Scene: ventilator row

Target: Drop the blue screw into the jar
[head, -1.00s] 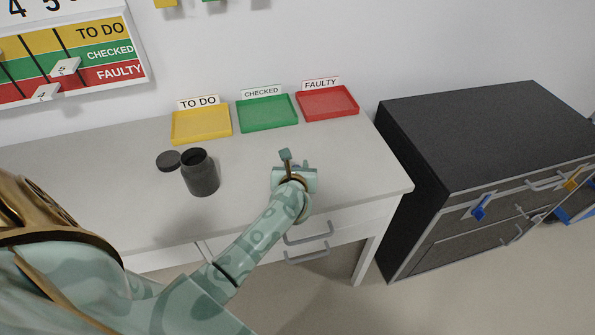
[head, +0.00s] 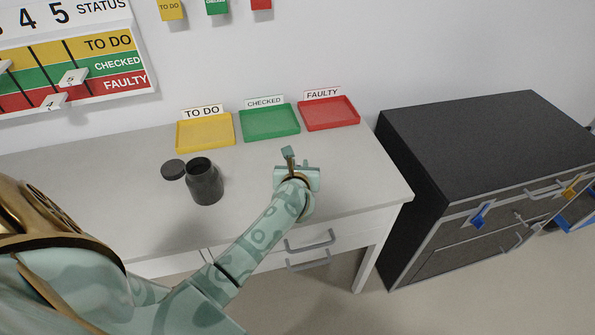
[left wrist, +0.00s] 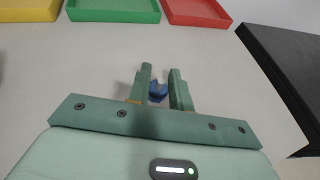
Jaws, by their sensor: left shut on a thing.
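The blue screw (left wrist: 157,92) is between the two fingers of my left gripper (left wrist: 160,80) in the left wrist view. The gripper is shut on it. In the head view my left gripper (head: 296,165) is over the right part of the table, in front of the green and red trays. The screw cannot be made out there. The dark grey jar (head: 206,187) stands upright and open on the table, left of the gripper and apart from it. Its lid (head: 173,169) lies beside it at the back left. My right gripper is not in view.
A black cabinet (head: 478,152) stands right of the table (head: 110,190). The tabletop between jar and gripper looks clear.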

